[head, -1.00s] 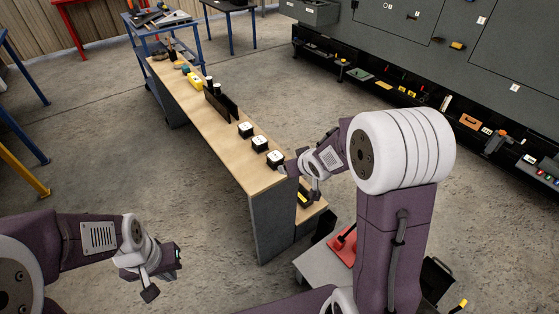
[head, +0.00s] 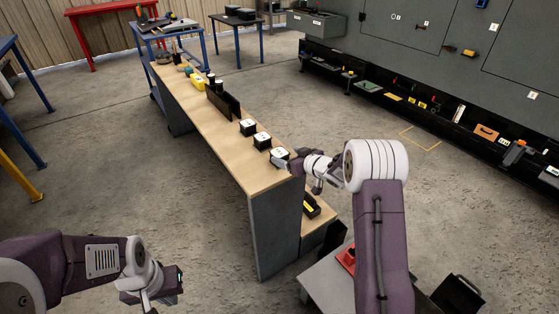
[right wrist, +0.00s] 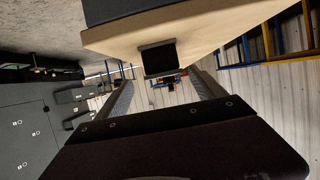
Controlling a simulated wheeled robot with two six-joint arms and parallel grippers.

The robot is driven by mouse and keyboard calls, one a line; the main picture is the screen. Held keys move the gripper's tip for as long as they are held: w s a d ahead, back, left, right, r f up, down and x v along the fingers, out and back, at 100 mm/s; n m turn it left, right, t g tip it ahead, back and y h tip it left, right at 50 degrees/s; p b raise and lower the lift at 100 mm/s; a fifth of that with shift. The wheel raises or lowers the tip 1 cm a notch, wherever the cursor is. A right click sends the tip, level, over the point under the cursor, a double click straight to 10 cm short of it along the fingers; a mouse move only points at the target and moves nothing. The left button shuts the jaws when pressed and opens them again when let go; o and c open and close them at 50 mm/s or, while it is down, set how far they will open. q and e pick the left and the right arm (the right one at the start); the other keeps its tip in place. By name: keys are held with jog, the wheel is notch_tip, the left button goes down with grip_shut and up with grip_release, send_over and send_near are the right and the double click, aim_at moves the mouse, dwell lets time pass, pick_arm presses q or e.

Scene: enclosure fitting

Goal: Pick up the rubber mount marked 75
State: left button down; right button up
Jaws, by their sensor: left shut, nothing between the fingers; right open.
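Three black blocks with white tops, which look like the mounts, stand in a row on the long wooden bench: a far one (head: 248,126), a middle one (head: 262,139) and a near one (head: 279,153). Their markings are too small to read. My right gripper (head: 284,163) is open beside the near block, at the bench's near end. In the right wrist view, a dark square block (right wrist: 158,58) shows at the bench edge, ahead of and between the spread fingers (right wrist: 160,82). My left gripper (head: 168,291) is shut and empty, low at the left, away from the bench.
The bench (head: 232,158) also carries dark upright panels (head: 222,100) and a yellow item (head: 197,82) farther back. A lower shelf with a black and yellow item (head: 312,206) is at its near end. Open concrete floor lies left of the bench.

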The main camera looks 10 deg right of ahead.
aim_at(280, 153)
jog(key=shift+w+a+f, duration=0.2)
jog(key=shift+w+a, duration=0.05)
jog(key=shift+w, duration=0.05)
jog(key=b+x, duration=0.1)
jog(key=x, duration=0.3)
jog(key=shift+w+a+r+b, duration=0.1)
jog(key=shift+a+b, duration=0.1)
jog(key=shift+b, duration=0.1)
jog(key=shift+r, duration=0.1)
grip_shut()
notch_tip(280, 153, up, 10)
jog(key=p, duration=0.5)
